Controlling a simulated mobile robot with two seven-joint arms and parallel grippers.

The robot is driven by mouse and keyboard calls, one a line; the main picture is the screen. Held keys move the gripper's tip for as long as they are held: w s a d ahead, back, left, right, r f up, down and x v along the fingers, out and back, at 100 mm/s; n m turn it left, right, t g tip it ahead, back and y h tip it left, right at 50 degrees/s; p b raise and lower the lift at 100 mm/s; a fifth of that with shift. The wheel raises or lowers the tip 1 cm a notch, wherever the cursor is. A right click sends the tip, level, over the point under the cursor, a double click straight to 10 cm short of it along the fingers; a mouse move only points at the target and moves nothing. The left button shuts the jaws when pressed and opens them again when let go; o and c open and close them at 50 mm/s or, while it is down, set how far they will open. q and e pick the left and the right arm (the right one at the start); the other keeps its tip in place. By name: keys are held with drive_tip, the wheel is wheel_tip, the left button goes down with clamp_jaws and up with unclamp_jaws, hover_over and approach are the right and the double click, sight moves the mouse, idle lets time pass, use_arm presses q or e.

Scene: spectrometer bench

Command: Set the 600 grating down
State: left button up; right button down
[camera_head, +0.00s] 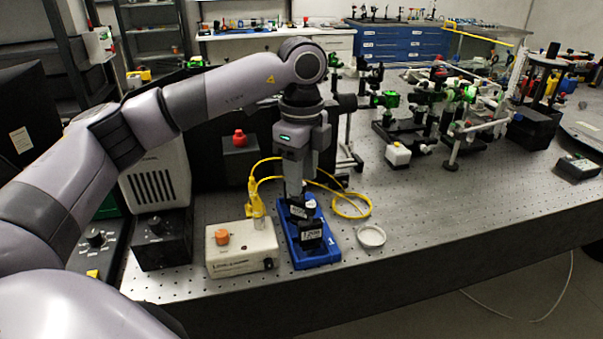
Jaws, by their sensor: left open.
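My left gripper (297,196) points straight down over the blue tray (322,259) on the bench. Its fingers are open around or just above a small black grating block with a white label (298,212), in the rear part of the tray. The label is too small to read surely; it may be the 600 grating. The block stands in the tray, and the fingers partly hide it. A second black block (311,238), its label seeming to read 1200, stands in front of it in the same tray. My right gripper is not in view.
A cream box with an orange knob (240,250) stands close left of the tray. A yellow cable (352,208) loops behind it. A small round dish (371,236) lies to the right. Optics mounts (430,110) crowd the back; the right front bench is clear.

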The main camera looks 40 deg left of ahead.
use_arm(q)
wheel_tip(320, 180, up, 12)
drive_tip(key=p, duration=0.1)
drive_tip(key=s+d+f+m+g+h, duration=0.25)
drive_tip(key=d+f+m+h, duration=0.2)
drive_tip(key=d, duration=0.55)
drive_tip(key=s+d+f+m+g+h, duration=0.1)
drive_tip(key=s+d+f+m+h, duration=0.25)
drive_tip(key=d+f, duration=0.4)
drive_tip(key=s+d+r+m+g+h, duration=0.1)
drive_tip(key=s+d+r+m+h, duration=0.35)
drive_tip(key=d+h, duration=0.8)
drive_tip(key=w+a+f+n+t+y, duration=0.35)
drive_tip(key=a+f+n+t, duration=0.2)
drive_tip(key=n+t, duration=0.55)
drive_tip(key=w+a+f+n+t+y, duration=0.3)
drive_tip(key=a+f+n+t+y, duration=0.3)
drive_tip(key=n+t, duration=0.6)
drive_tip(key=s+a+f+n+g+y, duration=0.1)
drive_tip(key=s+a+f+g+y, duration=0.1)
drive_tip(key=f, duration=0.6)
drive_tip(key=s+a+f+n+g+y, duration=0.1)
drive_tip(key=s+a+f+g+y, duration=0.2)
drive_tip(key=s+f, duration=0.4)
drive_tip(key=s+a+f+n+g+y, duration=0.2)
drive_tip(key=s+a+f+g+y, duration=0.1)
drive_tip(key=f, duration=0.7)
drive_tip(key=shift+s+a+f+y, duration=0.15)
drive_tip(key=shift+s+a+y, duration=0.35)
drive_tip(key=shift+s, duration=0.7)
